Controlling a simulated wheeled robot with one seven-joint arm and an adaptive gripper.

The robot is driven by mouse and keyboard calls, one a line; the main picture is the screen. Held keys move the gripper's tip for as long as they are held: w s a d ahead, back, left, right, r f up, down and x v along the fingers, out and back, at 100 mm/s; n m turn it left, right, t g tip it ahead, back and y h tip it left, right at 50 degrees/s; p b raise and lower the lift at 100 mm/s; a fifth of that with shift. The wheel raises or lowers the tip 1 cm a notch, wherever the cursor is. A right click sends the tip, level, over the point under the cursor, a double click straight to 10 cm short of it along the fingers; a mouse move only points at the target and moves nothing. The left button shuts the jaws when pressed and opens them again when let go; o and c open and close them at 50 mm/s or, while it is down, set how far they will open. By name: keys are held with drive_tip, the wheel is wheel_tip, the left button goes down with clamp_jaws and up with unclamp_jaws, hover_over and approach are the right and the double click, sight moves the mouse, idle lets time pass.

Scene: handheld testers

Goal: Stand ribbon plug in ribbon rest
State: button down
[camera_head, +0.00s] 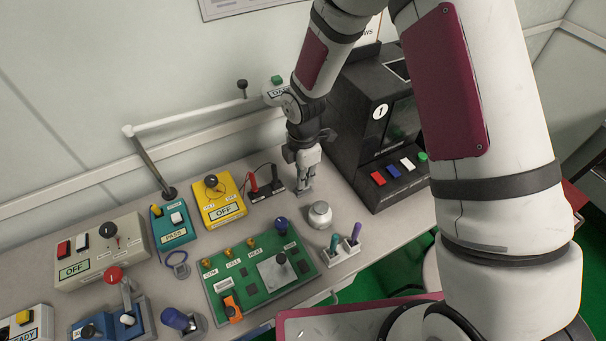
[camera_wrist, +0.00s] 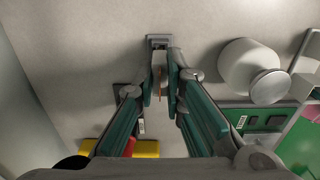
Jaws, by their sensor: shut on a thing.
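My gripper (camera_head: 306,187) points down over the bench, between the black probe holder and the black machine. In the wrist view its fingers (camera_wrist: 163,88) are closed on a small, thin, pale piece with an orange-brown edge, which I take to be the ribbon plug (camera_wrist: 158,76). The fingers hide most of it. A small grey block, apparently the ribbon rest (camera_wrist: 159,38), shows just beyond the fingertips in the wrist view. Whether the plug touches or sits in it I cannot tell. In the head view the gripper covers this spot.
A white round pot (camera_head: 320,214) stands close by, also in the wrist view (camera_wrist: 248,70). A probe holder (camera_head: 265,193) stands left, the black machine (camera_head: 375,130) right. A green board (camera_head: 235,293) and a white rack (camera_head: 343,254) with two pens lie nearer the front.

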drive_tip(key=shift+f, duration=0.55)
drive_tip(key=c, duration=1.6)
unclamp_jaws()
drive_tip(key=shift+r, duration=0.1)
drive_tip(key=s+d+r+m+t, duration=0.1)
drive_tip(key=s+d+r+m, duration=0.15)
drive_tip(key=r, duration=0.85)
drive_tip(key=s+d+r+m, duration=0.1)
drive_tip(key=d+r+m, duration=0.3)
drive_tip(key=r, duration=0.8)
drive_tip(key=s+d+r+m+t, duration=0.1)
drive_tip(key=s+d+r+m, duration=0.1)
drive_tip(key=s+r+m, duration=0.2)
drive_tip(key=s+d+r+m+t, duration=0.1)
drive_tip(key=s+d+r+m, duration=0.2)
drive_tip(key=s+m, duration=0.3)
drive_tip(key=s+d+r+m+t, duration=0.1)
drive_tip(key=s+d+r+m, duration=0.2)
drive_tip(key=s+m, duration=0.3)
drive_tip(key=shift+s+r, duration=0.25)
drive_tip(key=shift+s, duration=0.4)
drive_tip(key=shift+s+r, duration=0.3)
drive_tip(key=shift+s, duration=0.4)
drive_tip(key=shift+s+r, duration=0.25)
drive_tip(key=shift+s, duration=0.4)
